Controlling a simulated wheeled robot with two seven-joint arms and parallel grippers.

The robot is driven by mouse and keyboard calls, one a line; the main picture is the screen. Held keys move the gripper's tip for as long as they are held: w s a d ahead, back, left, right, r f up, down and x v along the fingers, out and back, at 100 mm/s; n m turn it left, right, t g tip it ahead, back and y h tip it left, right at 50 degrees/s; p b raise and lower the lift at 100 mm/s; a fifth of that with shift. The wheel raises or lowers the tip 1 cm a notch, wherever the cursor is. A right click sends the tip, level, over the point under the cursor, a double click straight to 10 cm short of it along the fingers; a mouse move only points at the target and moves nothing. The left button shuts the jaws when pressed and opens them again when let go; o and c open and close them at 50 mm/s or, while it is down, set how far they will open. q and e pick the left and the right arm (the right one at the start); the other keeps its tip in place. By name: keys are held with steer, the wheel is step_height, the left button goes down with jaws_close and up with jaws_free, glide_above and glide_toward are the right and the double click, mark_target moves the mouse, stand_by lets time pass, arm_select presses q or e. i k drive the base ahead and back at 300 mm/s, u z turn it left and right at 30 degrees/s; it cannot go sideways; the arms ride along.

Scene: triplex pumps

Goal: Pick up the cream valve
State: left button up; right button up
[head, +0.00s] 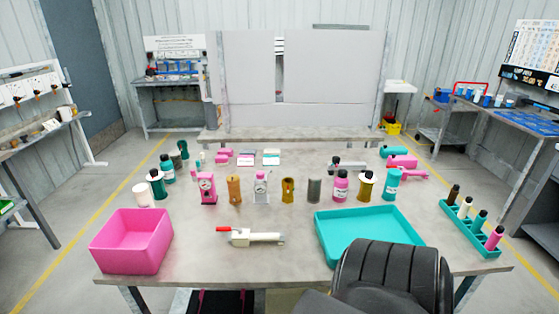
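The cream valve (252,237) lies on its side on the near middle of the grey table. It has a cream body, a red handle at its left end and a short stub at its right end. It lies between a pink bin on the left and a teal tray on the right, touching neither. Neither of my grippers shows in the head view, and nothing is holding the valve.
The pink bin (131,258) and teal tray (325,262) are empty. Several bottles and pump parts stand in a row behind the valve. A teal rack (463,232) holds bottles at right. A black ribbed chair-like back (390,280) covers the table's near right edge.

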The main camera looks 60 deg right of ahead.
mark_target(236, 240)
steer(key=z, duration=1)
steer(key=i, duration=0.9)
steer(key=z, duration=0.95)
